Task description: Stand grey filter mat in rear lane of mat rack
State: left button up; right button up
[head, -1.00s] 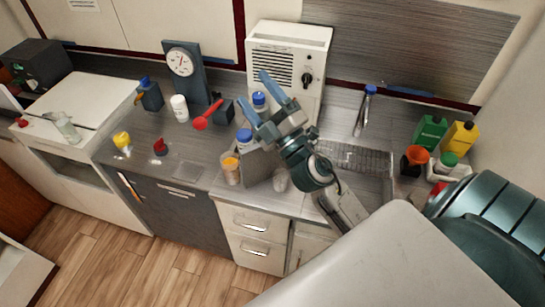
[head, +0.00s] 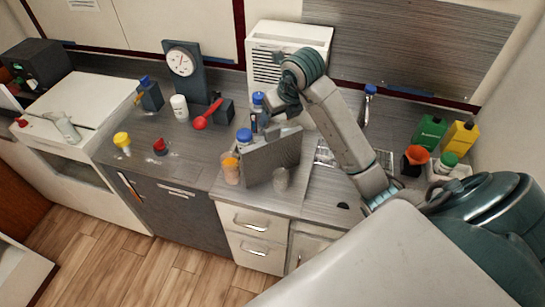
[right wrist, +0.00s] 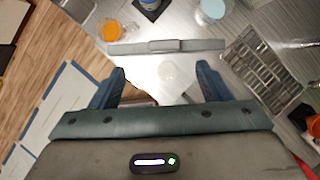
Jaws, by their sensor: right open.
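A flat grey panel (head: 272,155), which looks like the grey filter mat, stands upright on the counter near its front edge. In the right wrist view I see its thin top edge (right wrist: 200,45), with a small raised tab in the middle. My right gripper (head: 278,122) points down over the counter close to the panel, partly hidden by its own wrist. In the wrist view its two blue fingers (right wrist: 163,76) are apart and empty, with the panel beyond their tips. I cannot clearly make out the mat rack or its lanes. My left gripper is out of view.
A clear cup (head: 281,180) stands in front of the panel. An orange-filled cup (head: 231,171) and a blue-capped bottle (head: 244,138) stand at its left. A slotted metal grid (right wrist: 265,70) lies to the right, by the sink. A white heater-like box (head: 262,52) stands behind.

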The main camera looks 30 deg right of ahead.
aim_at(273, 129)
jog(key=b+x, duration=0.6)
jog(key=shift+d+f+b, duration=0.25)
jog(key=shift+d+b, duration=0.05)
jog(key=shift+d, duration=0.05)
jog(key=b+x, duration=0.2)
jog(key=x, duration=0.1)
jog(key=shift+w+f, duration=0.2)
jog(key=shift+f, duration=0.15)
jog(key=shift+w+f, duration=0.15)
jog(key=shift+f, duration=0.05)
jog(key=shift+r, duration=0.1)
jog(key=c, duration=1.4)
